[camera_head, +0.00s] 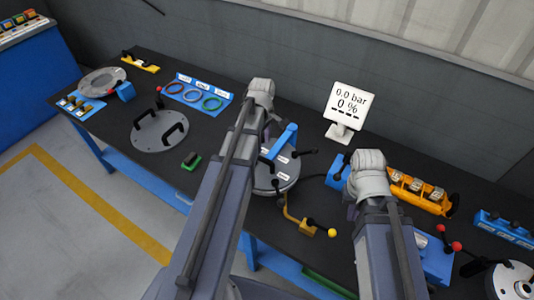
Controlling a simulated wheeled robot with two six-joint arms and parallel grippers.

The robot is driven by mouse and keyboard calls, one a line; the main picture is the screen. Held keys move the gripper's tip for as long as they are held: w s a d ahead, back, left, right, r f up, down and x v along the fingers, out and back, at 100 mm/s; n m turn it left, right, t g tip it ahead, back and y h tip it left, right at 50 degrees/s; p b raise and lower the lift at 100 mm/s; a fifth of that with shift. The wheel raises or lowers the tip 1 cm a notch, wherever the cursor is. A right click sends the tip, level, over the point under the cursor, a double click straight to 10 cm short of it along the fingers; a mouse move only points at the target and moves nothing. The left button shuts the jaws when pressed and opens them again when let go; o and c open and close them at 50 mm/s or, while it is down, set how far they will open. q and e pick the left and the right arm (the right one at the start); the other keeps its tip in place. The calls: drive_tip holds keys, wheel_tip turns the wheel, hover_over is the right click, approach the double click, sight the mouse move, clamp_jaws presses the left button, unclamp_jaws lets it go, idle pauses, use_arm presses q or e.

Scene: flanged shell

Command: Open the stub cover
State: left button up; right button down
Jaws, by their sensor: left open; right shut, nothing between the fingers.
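A round grey flanged shell (277,181) with white labels stands mid-bench, partly hidden by my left arm. A blue bar (284,140) crosses its top, and a black handle reaches out to its right. A yellow bracket with a lever (298,224) ending in a yellow ball is at its front. I cannot tell which part is the stub cover. My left arm's wrist is above and behind the shell, my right arm's wrist to the right of it. Both grippers' fingers are hidden behind my arms.
A grey disc (160,131) with two black handles lies left on the dark bench (130,170). A blue tray of coloured rings (197,93) is behind it. A display (345,108) reads 0.0 bar, 0 %. A yellow rack (418,191) is at right. A small green-black block (191,161) lies left of my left arm.

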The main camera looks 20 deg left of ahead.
sight(263, 158)
use_arm(q)
drive_tip(key=shift+f+b, duration=3.8)
drive_tip(key=shift+f, duration=0.15)
drive_tip(key=shift+r, duration=0.1)
clamp_jaws()
